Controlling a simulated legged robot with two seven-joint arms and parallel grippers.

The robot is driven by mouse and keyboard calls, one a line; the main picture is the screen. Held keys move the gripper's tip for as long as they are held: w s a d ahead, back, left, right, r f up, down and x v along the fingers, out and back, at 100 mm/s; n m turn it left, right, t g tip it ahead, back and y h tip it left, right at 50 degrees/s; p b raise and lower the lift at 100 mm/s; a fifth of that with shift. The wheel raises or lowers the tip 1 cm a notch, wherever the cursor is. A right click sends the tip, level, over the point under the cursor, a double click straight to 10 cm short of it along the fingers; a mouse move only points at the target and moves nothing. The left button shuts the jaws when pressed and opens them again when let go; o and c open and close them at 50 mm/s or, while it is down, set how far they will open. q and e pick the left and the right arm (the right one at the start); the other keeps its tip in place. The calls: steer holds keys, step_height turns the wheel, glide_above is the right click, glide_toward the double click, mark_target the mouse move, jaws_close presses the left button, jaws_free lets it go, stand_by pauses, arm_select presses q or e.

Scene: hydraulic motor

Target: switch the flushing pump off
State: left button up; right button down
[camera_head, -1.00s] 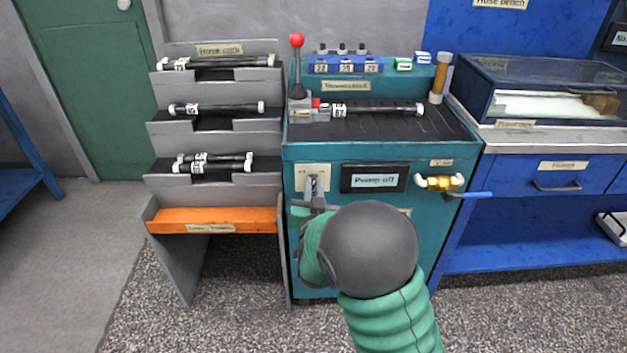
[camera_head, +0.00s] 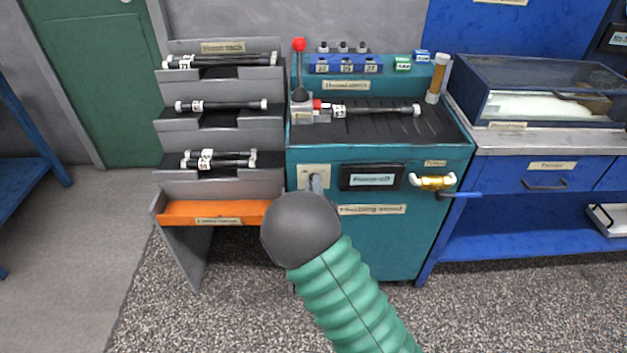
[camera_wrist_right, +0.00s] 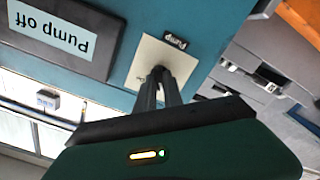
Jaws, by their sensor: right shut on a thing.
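The teal flushing stand (camera_head: 400,240) carries a cream pump switch plate (camera_head: 304,170) at its upper left front. The plate also shows in the wrist view (camera_wrist_right: 146,62). Beside it, a black-framed display (camera_head: 371,178) reads "Pump off", clearest in the wrist view (camera_wrist_right: 58,38). My right gripper (camera_head: 316,183) is at the plate, mostly hidden behind my own dark round wrist joint. In the wrist view, its fingers (camera_wrist_right: 160,80) are shut on the switch's dark lever, most of which they hide. My left gripper is not in view.
A red-knobbed lever (camera_head: 299,70) and a hose (camera_head: 375,111) are on top of the stand. A yellow valve with a blue handle (camera_head: 460,194) is to the right. A hose rack with an orange tray (camera_head: 205,212) stands close on the left. The floor in front is clear.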

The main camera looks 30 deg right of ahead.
steer(key=shift+w+a+r+n+p, duration=0.1)
steer(key=shift+w+r+n+p, duration=0.1)
steer(key=shift+n+p, duration=0.3)
steer(key=shift+n, duration=0.3)
steer(key=c, duration=1.5)
jaws_free()
steer(key=shift+s, duration=0.1)
steer(key=shift+o, duration=0.2)
steer(key=shift+f, duration=0.2)
steer(key=shift+f, duration=0.15)
